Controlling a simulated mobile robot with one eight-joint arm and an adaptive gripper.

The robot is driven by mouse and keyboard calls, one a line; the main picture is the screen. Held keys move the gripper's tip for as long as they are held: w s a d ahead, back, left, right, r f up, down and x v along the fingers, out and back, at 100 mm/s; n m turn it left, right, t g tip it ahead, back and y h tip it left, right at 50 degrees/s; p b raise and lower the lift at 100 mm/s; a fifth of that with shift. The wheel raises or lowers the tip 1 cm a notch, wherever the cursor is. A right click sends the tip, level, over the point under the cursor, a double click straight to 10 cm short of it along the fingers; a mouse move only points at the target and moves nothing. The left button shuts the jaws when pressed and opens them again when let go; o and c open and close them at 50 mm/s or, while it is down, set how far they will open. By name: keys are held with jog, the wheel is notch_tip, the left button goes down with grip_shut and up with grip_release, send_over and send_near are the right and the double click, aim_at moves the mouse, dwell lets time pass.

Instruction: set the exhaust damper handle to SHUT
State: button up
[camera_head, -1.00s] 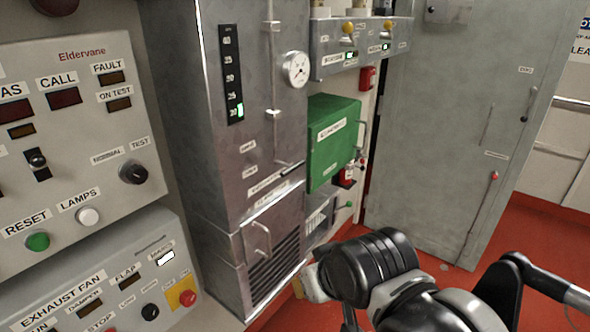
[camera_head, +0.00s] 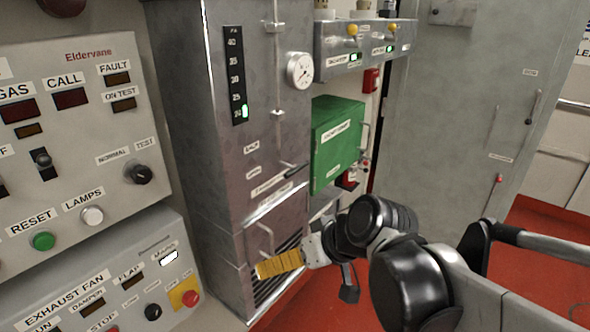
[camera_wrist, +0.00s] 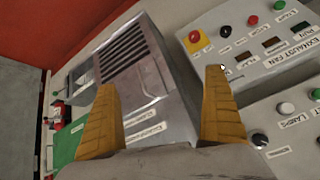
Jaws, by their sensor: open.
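The grey metal duct cabinet (camera_head: 215,150) stands in the middle of the head view. A dark-tipped lever (camera_head: 292,167), which looks like the damper handle, sticks out near its right front edge below a vertical rod. Small labels (camera_head: 252,148) sit left of it, too small to read surely. My gripper (camera_head: 280,264) has yellow fingers and is in front of the louvred grille, below and apart from the lever. In the wrist view my gripper (camera_wrist: 162,108) shows two fingers spread wide with nothing between them. The lever is not clear in that view.
The alarm panel (camera_head: 75,130) and exhaust fan panel (camera_head: 100,300) are at left. A bail handle (camera_head: 266,240) projects above the grille (camera_head: 278,268). A green box (camera_head: 337,145) is right of the cabinet.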

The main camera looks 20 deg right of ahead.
jog(key=w+d+r+n+t+y, duration=0.1)
jog(key=w+d+r+t+y, duration=0.15)
jog(key=w, duration=0.45)
jog(key=n+t+y, duration=0.3)
jog(key=n+t, duration=0.1)
jog(key=t, duration=0.2)
send_near(299, 170)
jog(key=b+x, duration=0.2)
jog(key=x, duration=0.9)
jog(key=shift+w+a, duration=0.1)
jog(key=shift+w, duration=0.05)
